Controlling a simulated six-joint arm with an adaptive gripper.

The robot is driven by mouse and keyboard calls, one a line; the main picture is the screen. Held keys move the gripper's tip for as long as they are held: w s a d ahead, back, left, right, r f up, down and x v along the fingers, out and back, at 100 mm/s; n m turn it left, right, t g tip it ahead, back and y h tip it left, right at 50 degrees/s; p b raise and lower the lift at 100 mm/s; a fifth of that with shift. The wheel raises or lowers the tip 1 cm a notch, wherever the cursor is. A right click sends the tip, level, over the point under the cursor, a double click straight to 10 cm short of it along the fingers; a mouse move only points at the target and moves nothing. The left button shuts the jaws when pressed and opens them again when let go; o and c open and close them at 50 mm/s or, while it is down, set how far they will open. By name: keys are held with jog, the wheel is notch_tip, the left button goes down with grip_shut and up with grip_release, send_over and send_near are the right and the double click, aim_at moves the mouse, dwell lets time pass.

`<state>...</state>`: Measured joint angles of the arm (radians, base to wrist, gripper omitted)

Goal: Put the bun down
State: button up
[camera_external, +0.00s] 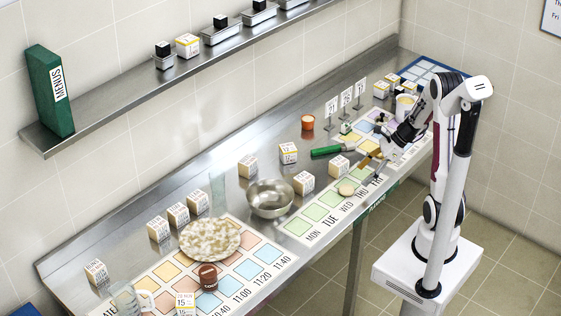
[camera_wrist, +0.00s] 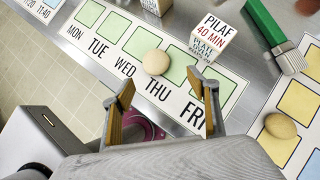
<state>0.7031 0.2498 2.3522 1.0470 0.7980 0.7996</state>
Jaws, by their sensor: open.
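A round, pale tan bun (camera_external: 346,190) rests on the green weekday strip (camera_external: 298,227), by the THU square toward WED. It also shows in the wrist view (camera_wrist: 156,62), just beyond the fingertips and roughly between them. My gripper (camera_wrist: 169,87) is open, with its two tan-padded fingers apart and nothing held. In the external view my gripper (camera_external: 372,167) hangs low over the strip, close to the bun. I cannot tell its exact height. A second tan rounded piece (camera_wrist: 281,126) lies on a yellow-squared board at the right of the wrist view.
A PILAF block (camera_wrist: 211,38) stands behind the strip, with a green-handled tool (camera_wrist: 272,30) beside it. A steel bowl (camera_external: 270,198) and a pale, speckled round (camera_external: 210,238) lie farther left. Sign stands (camera_external: 346,95) and small blocks crowd the far end. The MON and TUE squares look bare.

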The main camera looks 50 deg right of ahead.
aim_at(350, 186)
jog(key=shift+x, duration=1.3)
jog(key=shift+a, duration=0.1)
jog(key=shift+w+a+f, duration=0.2)
jog(key=shift+a+f, duration=0.3)
jog(key=shift+f, duration=0.05)
jog(key=shift+w+a+f, duration=0.2)
jog(key=shift+a+f, duration=0.3)
jog(key=shift+f, duration=0.05)
jog(key=shift+x, duration=1.1)
jog(key=c, duration=1.2)
jog(key=shift+r, duration=0.2)
jog(key=shift+c, duration=0.2)
